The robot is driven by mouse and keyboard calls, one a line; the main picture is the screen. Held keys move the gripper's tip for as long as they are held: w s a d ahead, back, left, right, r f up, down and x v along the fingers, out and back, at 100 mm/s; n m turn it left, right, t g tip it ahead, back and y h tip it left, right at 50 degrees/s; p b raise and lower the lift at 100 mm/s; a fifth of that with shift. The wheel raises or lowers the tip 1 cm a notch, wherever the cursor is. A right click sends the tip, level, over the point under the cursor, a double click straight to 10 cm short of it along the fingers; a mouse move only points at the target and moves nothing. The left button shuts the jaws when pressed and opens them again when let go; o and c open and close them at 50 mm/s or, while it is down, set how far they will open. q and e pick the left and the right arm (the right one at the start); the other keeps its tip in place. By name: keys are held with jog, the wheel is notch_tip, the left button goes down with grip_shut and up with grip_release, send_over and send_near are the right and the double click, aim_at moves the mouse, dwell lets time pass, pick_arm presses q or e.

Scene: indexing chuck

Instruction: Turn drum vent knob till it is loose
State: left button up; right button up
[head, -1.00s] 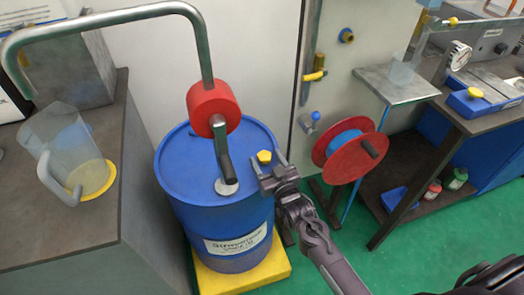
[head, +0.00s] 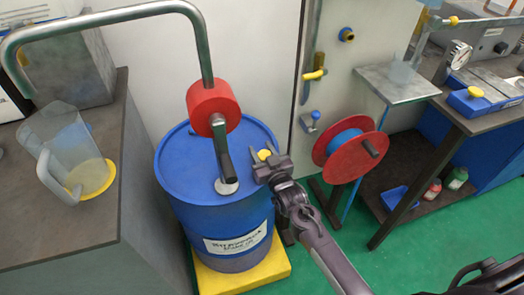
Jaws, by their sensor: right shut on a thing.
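The blue drum (head: 190,165) stands upright on a yellow base, with a red pump and a bent metal pipe rising from its lid. The small yellow vent knob (head: 264,155) sits at the right side of the lid. My right gripper (head: 265,157) reaches in from the lower right and is shut on the vent knob, one finger on each side of it. The gripper body hides part of the drum's right rim. My left gripper is not in view.
The red pump (head: 211,98) and its handle stand close left of my right gripper. A red hose reel (head: 338,167) is to the right. A bench with a clear jug (head: 68,150) is at the left.

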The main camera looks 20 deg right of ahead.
jog(key=shift+y, duration=0.3)
jog(key=n+g+y, duration=0.1)
jog(key=n+y, duration=0.2)
jog(key=y, duration=0.1)
jog(key=shift+a+f, duration=0.1)
jog(key=n+g+y+b, duration=0.1)
jog(key=y, duration=0.1)
jog(key=n+g+y+b, duration=0.1)
jog(key=n+y+b, duration=0.1)
jog(key=n+g+y+b, duration=0.1)
jog(key=g+y, duration=0.1)
jog(key=shift+s+a+f+n+b, duration=0.1)
jog(key=shift+s+a+n+b, duration=0.15)
jog(key=shift+a+n+b, duration=0.15)
jog(key=shift+s+n+g+y+b, duration=0.1)
jog(key=shift+n+g+y+b, duration=0.5)
jog(key=shift+g+b, duration=0.1)
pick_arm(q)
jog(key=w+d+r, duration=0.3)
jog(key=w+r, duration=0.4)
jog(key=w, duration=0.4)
pick_arm(e)
jog(key=shift+a+r+g, duration=0.1)
jog(key=shift+r+g, duration=0.1)
jog(key=shift+g, duration=0.1)
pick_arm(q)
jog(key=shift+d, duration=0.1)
pick_arm(e)
jog(key=o, duration=1)
jog(key=shift+c, duration=0.2)
